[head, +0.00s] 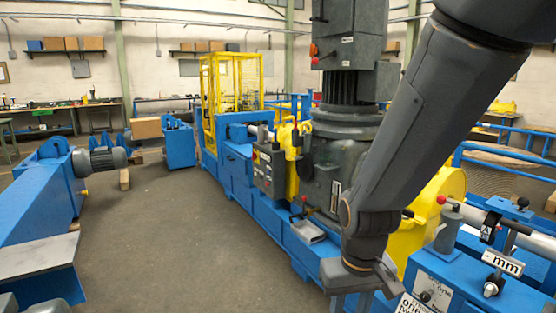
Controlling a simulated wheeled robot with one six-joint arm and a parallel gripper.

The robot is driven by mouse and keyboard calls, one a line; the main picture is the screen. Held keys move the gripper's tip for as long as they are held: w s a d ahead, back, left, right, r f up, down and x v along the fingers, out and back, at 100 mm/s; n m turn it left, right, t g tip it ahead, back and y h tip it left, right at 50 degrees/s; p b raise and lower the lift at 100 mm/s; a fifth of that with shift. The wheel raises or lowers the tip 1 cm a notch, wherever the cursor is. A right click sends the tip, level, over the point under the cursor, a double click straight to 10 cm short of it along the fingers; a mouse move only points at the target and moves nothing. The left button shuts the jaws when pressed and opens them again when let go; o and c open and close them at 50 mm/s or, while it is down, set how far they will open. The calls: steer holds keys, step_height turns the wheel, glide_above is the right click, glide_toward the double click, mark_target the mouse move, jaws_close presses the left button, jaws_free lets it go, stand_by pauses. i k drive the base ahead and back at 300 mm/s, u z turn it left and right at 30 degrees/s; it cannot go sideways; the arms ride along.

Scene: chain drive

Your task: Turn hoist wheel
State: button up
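I cannot make out with certainty which part is the hoist wheel. A large round yellow part (432,208) sits on the blue machine behind my arm, and my arm hides its left side. My gripper (356,283) hangs low at the bottom middle, in front of the blue machine frame (300,245). It points down, and its fingertips are too unclear to tell open from shut. I see nothing clearly held in it.
A grey motor and gearbox (347,120) stands upright left of my arm. A control box (268,170) with buttons is on the machine's side. A silver shaft (530,240) and signs are at the right. Grey floor (175,240) is clear at left, beside another blue machine (40,190).

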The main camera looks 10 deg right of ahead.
mark_target(305, 169)
steer(key=u, duration=0.75)
steer(key=i, duration=2.65)
steer(key=z, duration=1.3)
steer(key=i, duration=0.9)
steer(key=z, duration=1)
